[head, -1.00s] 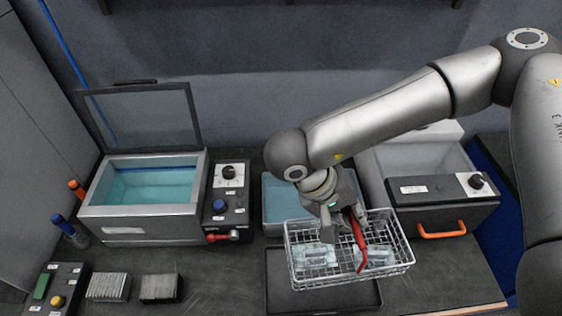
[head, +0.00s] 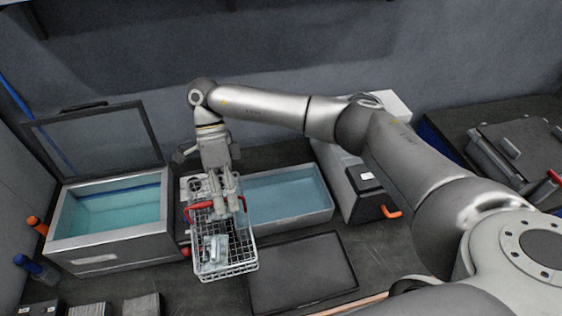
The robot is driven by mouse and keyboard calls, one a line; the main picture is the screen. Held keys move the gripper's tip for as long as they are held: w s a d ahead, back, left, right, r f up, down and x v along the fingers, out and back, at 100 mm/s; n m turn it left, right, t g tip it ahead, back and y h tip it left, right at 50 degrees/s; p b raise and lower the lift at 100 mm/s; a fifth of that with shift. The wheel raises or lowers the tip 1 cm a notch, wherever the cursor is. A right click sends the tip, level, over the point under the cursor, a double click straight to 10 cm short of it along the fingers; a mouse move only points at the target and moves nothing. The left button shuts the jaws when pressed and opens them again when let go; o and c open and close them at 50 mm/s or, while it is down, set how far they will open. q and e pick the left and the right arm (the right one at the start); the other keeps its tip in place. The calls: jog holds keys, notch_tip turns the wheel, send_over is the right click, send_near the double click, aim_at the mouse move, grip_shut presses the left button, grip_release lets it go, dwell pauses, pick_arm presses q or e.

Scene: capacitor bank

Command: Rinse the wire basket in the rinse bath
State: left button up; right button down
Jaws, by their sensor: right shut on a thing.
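The wire basket (head: 239,266) is a silver mesh basket with a red handle (head: 202,205) and some clear and grey pieces inside. My right gripper (head: 231,208) is shut on the red handle and holds the basket in the air, seen over the control panel and the left end of the middle basin. The middle basin (head: 322,217), an open grey tub of blue water, looks like the rinse bath; its left end is hidden by the basket and gripper. My left gripper is out of view.
A bath with teal liquid (head: 120,207) and a raised glass lid (head: 95,143) stands at left. An empty black tray (head: 300,272) lies in front of the basin. A machine with an orange handle (head: 390,212) stands to the right, partly behind my arm.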

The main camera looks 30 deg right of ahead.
jog(key=w+d+f+m+t+y+p, duration=0.1)
jog(key=w+d+f+m+t+y, duration=0.15)
jog(key=d+m, duration=0.35)
jog(key=w+d+f+m+t+y, duration=0.1)
jog(key=w+d+m+t, duration=0.15)
jog(key=d+m, duration=0.35)
jog(key=w+d+f+m+t+y+p, duration=0.1)
jog(key=w+d+f+m+t+y, duration=0.1)
jog(key=d+m+t, duration=0.3)
notch_tip(320, 180, down, 12)
jog(key=m+g+b, duration=0.1)
jog(key=b, duration=0.7)
jog(key=shift+w+d+r+b, duration=0.2)
jog(key=shift+d+r+b, duration=0.05)
jog(key=shift+d+b, duration=0.1)
jog(key=shift+r, duration=0.1)
dwell(0.5)
notch_tip(320, 180, up, 10)
jog(key=p, duration=0.7)
jog(key=shift+p, duration=0.35)
dwell(2.5)
